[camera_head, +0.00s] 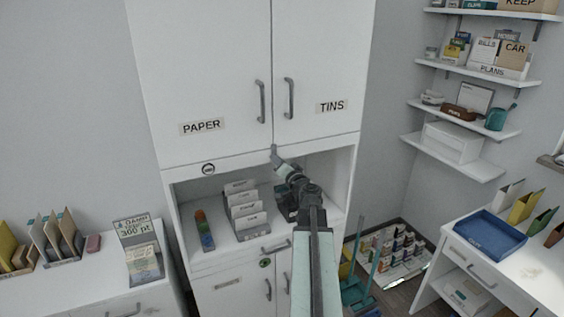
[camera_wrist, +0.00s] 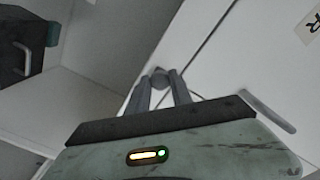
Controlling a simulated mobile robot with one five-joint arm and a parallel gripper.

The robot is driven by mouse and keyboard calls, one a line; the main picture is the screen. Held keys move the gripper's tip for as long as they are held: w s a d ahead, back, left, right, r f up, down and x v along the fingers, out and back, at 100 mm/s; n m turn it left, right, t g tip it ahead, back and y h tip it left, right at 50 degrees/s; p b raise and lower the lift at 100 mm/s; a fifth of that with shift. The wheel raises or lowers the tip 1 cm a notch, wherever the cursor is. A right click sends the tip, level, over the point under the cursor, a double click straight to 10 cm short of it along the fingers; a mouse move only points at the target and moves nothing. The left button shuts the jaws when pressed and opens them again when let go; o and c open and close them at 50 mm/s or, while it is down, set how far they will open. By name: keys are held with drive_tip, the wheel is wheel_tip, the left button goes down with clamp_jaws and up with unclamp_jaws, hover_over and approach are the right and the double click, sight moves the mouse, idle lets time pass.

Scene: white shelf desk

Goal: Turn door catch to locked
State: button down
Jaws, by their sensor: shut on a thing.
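The white cabinet has two upper doors, the left marked PAPER (camera_head: 201,126) and the right marked TINS (camera_head: 331,106). My gripper (camera_head: 276,156) reaches up to the bottom of the seam between them. In the wrist view, my gripper (camera_wrist: 160,84) is shut on a small round grey door catch (camera_wrist: 158,76) at the doors' lower edge. The fingers sit on either side of it. They hide part of the catch, and I cannot read which way it is turned. In the head view the catch is mostly hidden behind the gripper tip.
Grey bar handles (camera_head: 261,102) and (camera_head: 289,98) stand out from the doors near the gripper. Below is an open shelf with a file rack (camera_head: 246,209). A blue tray (camera_head: 490,237) lies on the right desk.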

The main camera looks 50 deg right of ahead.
drive_tip(key=shift+f, duration=0.1)
idle(0.4)
drive_tip(key=c, duration=1.1)
unclamp_jaws()
drive_tip(key=shift+c, duration=0.2)
